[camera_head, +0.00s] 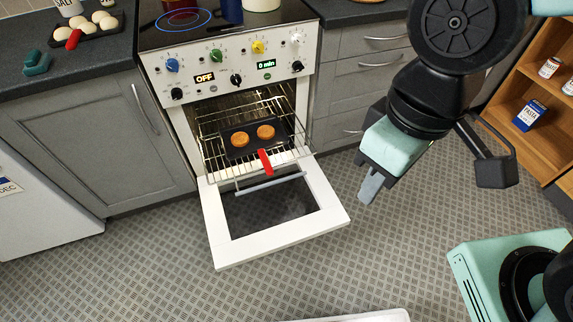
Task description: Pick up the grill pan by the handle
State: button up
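A dark grill pan (243,152) with two round orange-brown patties on it rests on the wire rack (212,165) of the open oven. Its short red handle (265,161) points out toward the lowered door. My gripper (369,187) hangs to the right of the oven, over the floor, pointing down. It is well apart from the pan and its handle. Only a grey finger end shows clearly below the teal gripper body, so I cannot tell how far the fingers are apart. No object shows in it.
The oven door (225,243) is folded down, with the rack extending above it. Another dark tray (98,33) with a red handle and pale round items is on the left counter. An open wooden shelf (545,70) stands at right. Patterned floor (370,255) is clear.

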aim_at(255, 144)
jog(key=i+j+z, duration=0.15)
jog(key=j+z, duration=0.15)
jog(key=j, duration=0.35)
jog(key=j+z, duration=0.3)
jog(key=j, duration=0.35)
jog(key=i, duration=0.05)
